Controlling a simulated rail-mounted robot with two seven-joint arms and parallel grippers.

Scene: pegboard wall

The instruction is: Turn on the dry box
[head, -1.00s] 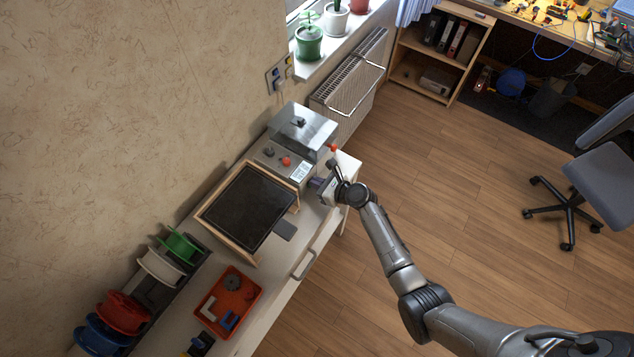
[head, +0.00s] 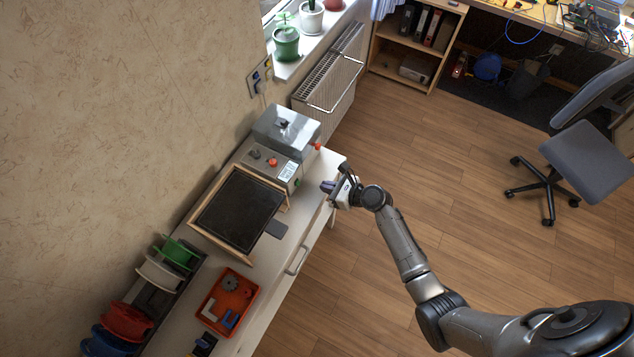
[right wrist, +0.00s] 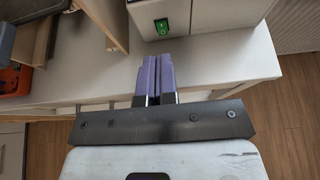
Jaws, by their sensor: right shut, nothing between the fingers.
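The dry box (head: 269,160) is a grey box with a clear lid (head: 287,127), standing at the far end of the white bench. Its top has a dark knob and a red button (head: 273,162). A green rocker switch (right wrist: 162,27) shows bright green on its front face in the right wrist view; in the head view it is a tiny green spot (head: 297,182). My right gripper (head: 327,187) is off the front of the box, apart from it. Its purple fingers (right wrist: 158,76) are together and empty, pointing toward the switch with a gap. My left gripper is not in view.
A wood-framed black panel (head: 239,209) stands beside the box. An orange tray (head: 229,302) and several spools (head: 127,321) lie nearer on the bench (head: 281,275). A drawer handle (head: 297,262) juts from its front.

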